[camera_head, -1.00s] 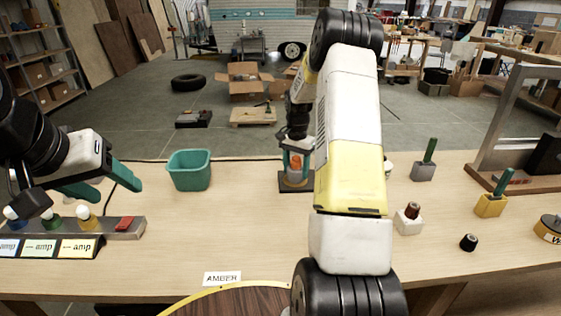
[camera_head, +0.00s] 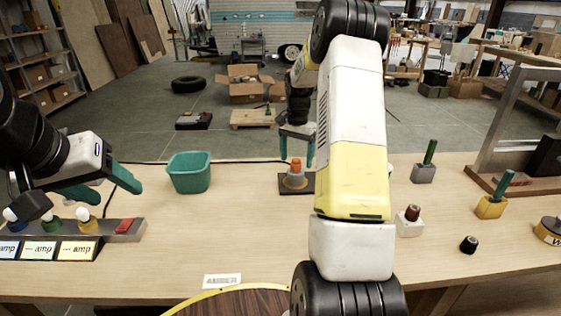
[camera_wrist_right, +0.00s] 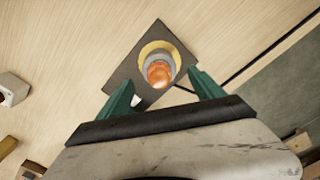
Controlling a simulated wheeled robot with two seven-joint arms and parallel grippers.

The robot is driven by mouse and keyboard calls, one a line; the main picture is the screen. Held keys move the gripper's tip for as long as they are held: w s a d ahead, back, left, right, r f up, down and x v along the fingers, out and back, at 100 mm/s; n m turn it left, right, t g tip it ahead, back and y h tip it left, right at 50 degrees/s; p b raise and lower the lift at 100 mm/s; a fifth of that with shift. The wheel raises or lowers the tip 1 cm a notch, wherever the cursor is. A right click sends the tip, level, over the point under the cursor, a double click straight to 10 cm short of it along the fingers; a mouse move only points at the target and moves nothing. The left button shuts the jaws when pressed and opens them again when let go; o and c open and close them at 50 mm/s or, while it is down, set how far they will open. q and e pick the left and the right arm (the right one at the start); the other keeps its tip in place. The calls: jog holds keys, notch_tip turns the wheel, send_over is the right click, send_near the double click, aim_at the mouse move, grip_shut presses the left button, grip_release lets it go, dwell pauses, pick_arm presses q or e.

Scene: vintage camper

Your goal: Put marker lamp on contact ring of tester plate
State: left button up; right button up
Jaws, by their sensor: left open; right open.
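The marker lamp (camera_head: 296,167), with an orange lens and a grey base, stands upright on the dark tester plate (camera_head: 284,185) at the back middle of the table. In the right wrist view the lamp (camera_wrist_right: 159,69) sits over the pale yellow contact ring (camera_wrist_right: 148,50) of the square plate (camera_wrist_right: 126,70). My right gripper (camera_head: 297,147) is open above the lamp, with its fingertips apart from it on either side; it also shows in the right wrist view (camera_wrist_right: 162,88). My left gripper (camera_head: 112,188) is open and empty above the left of the table.
A teal bin (camera_head: 189,173) stands left of the plate. Small blocks, including a white one (camera_head: 409,221), stand at the right. The front middle is clear apart from an AMBER card (camera_head: 222,281).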

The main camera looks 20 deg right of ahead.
notch_tip(320, 180, up, 6)
jog(key=shift+r, duration=0.15)
jog(key=s+a+r+n+t, duration=0.2)
jog(key=s+a+r+n, duration=0.1)
jog(key=s+a+r, duration=0.3)
jog(key=s+a+r+n+t, duration=0.15)
jog(key=s+a+r, duration=0.25)
jog(key=s+r, duration=0.45)
jog(key=s+a+f+n+t+y, duration=0.1)
jog(key=s+a+n, duration=0.4)
jog(key=s, duration=1.1)
jog(key=shift+a+f+n+t+y, duration=0.15)
jog(key=shift+a+n+t+y, duration=0.2)
jog(key=shift+a+t+y, duration=0.4)
